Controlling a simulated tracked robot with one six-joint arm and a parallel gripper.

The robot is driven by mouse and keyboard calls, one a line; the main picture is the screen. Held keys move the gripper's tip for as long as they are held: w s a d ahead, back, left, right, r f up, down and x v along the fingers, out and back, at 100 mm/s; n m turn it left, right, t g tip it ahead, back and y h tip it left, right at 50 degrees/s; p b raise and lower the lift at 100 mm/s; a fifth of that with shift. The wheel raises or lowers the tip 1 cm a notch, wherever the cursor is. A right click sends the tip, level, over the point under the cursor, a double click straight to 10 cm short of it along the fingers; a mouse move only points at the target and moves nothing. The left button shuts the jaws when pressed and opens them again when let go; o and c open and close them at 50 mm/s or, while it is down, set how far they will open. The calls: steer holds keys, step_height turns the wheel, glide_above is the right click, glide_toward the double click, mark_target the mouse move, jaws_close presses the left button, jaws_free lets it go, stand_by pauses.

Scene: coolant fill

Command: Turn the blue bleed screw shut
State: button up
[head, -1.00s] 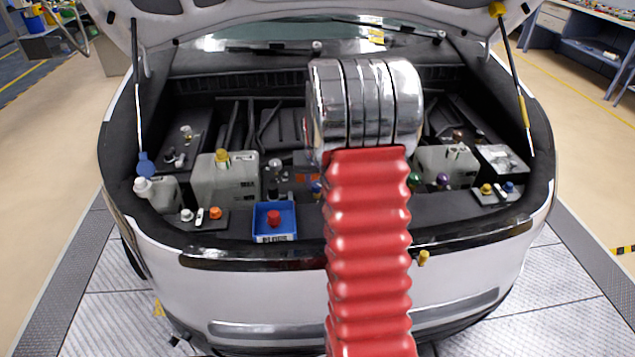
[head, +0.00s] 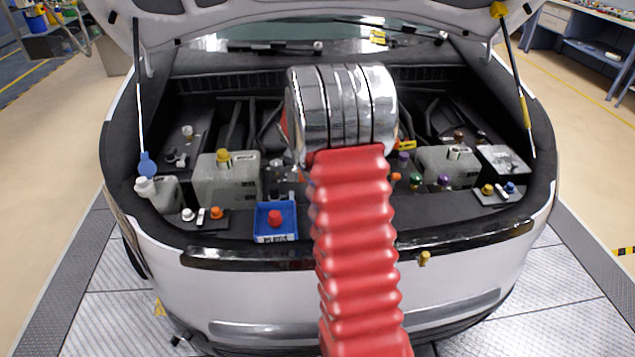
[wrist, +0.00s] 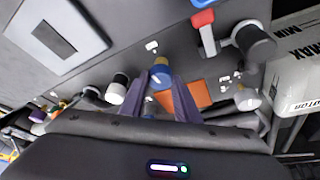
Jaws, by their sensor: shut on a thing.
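The blue bleed screw (wrist: 160,77) shows in the wrist view, just above the middle, with a pale tan part at its top end. My gripper (wrist: 159,88) has its two dark purple fingers on either side of the screw and is shut on it. The lower part of the screw between the fingers is partly hidden. In the head view my red-sleeved arm and chrome wrist cover the middle of the engine bay, so the screw and fingers are hidden there.
In the wrist view, an orange block (wrist: 191,98), a black-and-white cap (wrist: 118,89) and a red-handled valve (wrist: 204,30) stand close by. In the head view, a blue tray (head: 261,228) holds a red cap (head: 275,217). A pale reservoir (head: 222,185) stands left.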

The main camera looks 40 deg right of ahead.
steer(key=shift+w+m+g, duration=0.1)
steer(key=shift+m+g, duration=0.2)
steer(key=shift+m, duration=0.5)
steer(key=shift+a, duration=0.1)
steer(key=o, duration=1)
steer(key=shift+o, duration=0.2)
steer(key=w+v, duration=0.1)
steer(key=v, duration=1.2)
steer(key=shift+s+r, duration=0.3)
steer(key=shift+s, duration=0.1)
steer(key=shift+s, duration=0.15)
